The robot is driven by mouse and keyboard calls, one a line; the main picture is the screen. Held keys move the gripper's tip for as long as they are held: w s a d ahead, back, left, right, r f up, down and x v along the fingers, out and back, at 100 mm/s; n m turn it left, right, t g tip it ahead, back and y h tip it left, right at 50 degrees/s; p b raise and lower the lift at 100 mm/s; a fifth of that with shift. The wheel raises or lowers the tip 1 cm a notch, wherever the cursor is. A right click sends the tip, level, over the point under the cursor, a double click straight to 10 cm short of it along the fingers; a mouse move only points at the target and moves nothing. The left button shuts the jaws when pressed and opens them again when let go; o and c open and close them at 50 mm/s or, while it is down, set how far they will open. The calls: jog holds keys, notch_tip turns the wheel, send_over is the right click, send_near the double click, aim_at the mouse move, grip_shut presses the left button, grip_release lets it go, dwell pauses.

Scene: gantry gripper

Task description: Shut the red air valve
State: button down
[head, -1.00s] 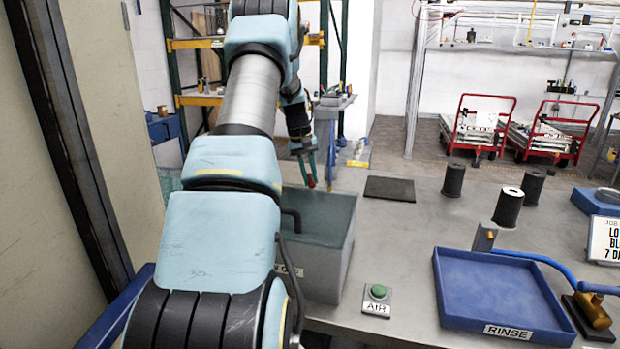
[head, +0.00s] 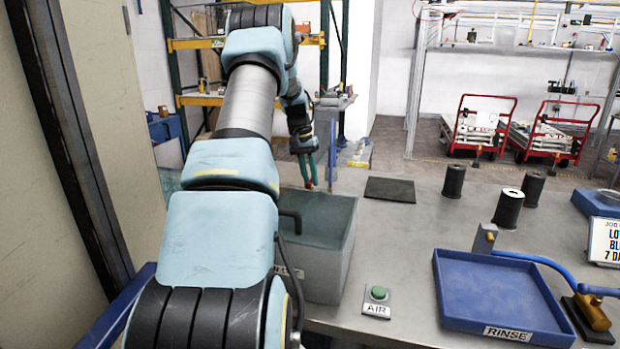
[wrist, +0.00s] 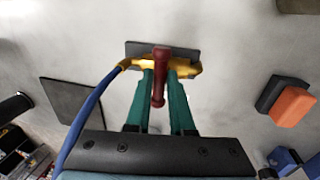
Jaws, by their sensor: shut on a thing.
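The red air valve shows in the wrist view as a red lever handle (wrist: 160,72) on a brass body (wrist: 187,68) over a dark base plate (wrist: 182,47). The handle points crosswise to the brass body in that picture. My gripper (wrist: 161,88) has its teal fingers on either side of the handle and is shut on it. In the head view my gripper (head: 318,172) is beyond the water tank (head: 325,265). The valve is not clearly visible there.
A blue hose (wrist: 89,112) runs from the brass body's left end, close to my gripper. Orange and dark blocks (wrist: 291,105) lie to the right. In the head view, a green AIR button (head: 378,293) and blue RINSE tray (head: 495,290) stand on the bench.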

jog(key=c, duration=0.8)
grip_release()
notch_tip(320, 180, up, 11)
jog(key=a+b, duration=0.2)
jog(key=shift+w+f+b, duration=0.2)
jog(key=shift+w+b, duration=0.05)
jog(key=shift+b, duration=0.05)
